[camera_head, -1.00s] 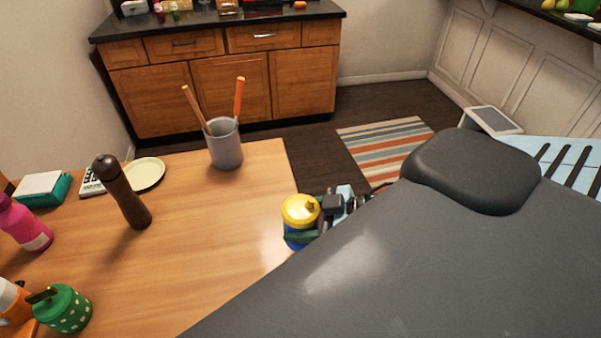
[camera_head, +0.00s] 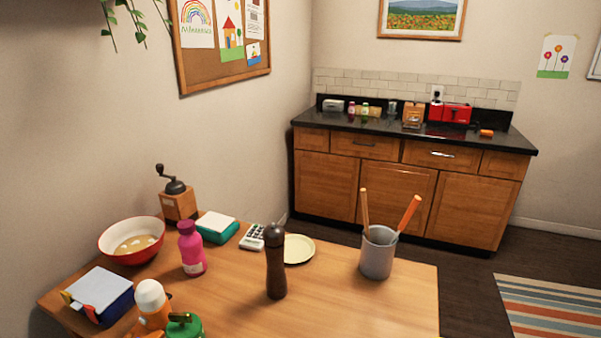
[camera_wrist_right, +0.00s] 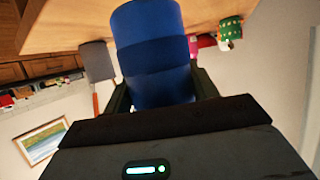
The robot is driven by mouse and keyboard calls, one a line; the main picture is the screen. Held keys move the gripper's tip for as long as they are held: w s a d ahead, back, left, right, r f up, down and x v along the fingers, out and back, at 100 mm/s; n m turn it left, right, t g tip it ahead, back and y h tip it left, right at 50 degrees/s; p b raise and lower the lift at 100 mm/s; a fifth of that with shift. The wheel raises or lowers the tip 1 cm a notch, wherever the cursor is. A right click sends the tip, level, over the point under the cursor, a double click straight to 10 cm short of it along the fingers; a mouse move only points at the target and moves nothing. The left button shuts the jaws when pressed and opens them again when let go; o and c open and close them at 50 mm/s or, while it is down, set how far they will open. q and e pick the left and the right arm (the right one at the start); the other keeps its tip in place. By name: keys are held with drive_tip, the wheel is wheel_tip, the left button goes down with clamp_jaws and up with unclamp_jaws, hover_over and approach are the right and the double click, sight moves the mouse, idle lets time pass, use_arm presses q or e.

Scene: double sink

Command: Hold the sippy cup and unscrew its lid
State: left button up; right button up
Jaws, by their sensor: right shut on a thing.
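The sippy cup's blue body (camera_wrist_right: 155,35) fills the upper middle of the right wrist view. My right gripper (camera_wrist_right: 163,88) is shut on it, with dark fingers on both sides of the body. A darker blue band runs around the cup. Its lid is not visible now. The cup and both grippers are outside the head view now. My left gripper is in neither view.
The table's front right is clear.

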drive_tip(key=w+a+r+m+t+h, duration=0.1)
drive_tip(key=w+a+r+m+h, duration=0.1)
drive_tip(key=w, duration=0.4)
drive_tip(key=w+a+r+m+t+h, duration=0.1)
drive_tip(key=w+a+r+m+h, duration=0.1)
drive_tip(key=w+r+m+h, duration=0.2)
drive_tip(key=shift+w+a+m+t+h, duration=0.4)
drive_tip(key=shift+w+m+h, duration=0.4)
drive_tip(key=shift+w+h, duration=0.35)
drive_tip(key=shift+r, duration=0.1)
